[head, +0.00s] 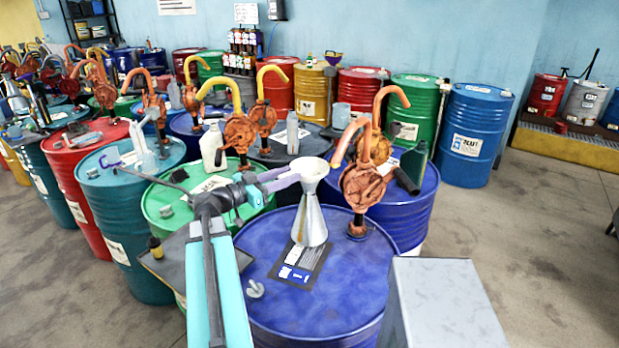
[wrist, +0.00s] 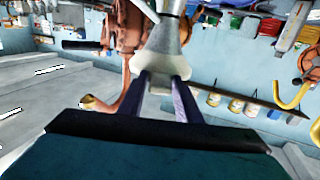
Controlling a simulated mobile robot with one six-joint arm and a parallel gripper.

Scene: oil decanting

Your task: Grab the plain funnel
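A grey metal funnel (head: 311,222) with a pale flared top stands upright on the near blue drum (head: 345,290), at the edge of a dark label card. My gripper (head: 281,182) comes in from the left, and its purple fingers reach the funnel's pale upper part. In the wrist view, the funnel's pale flared rim (wrist: 160,65) lies ahead of my gripper (wrist: 163,82). The two fingers are apart, and the rim hides their tips. I cannot tell whether they press on the funnel's neck.
An orange hand pump (head: 365,188) stands on the same drum just right of the funnel. A grey box-like block (head: 445,300) is at the front right. Many drums with pumps and bottles fill the left and back. The floor (head: 545,235) at right is clear.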

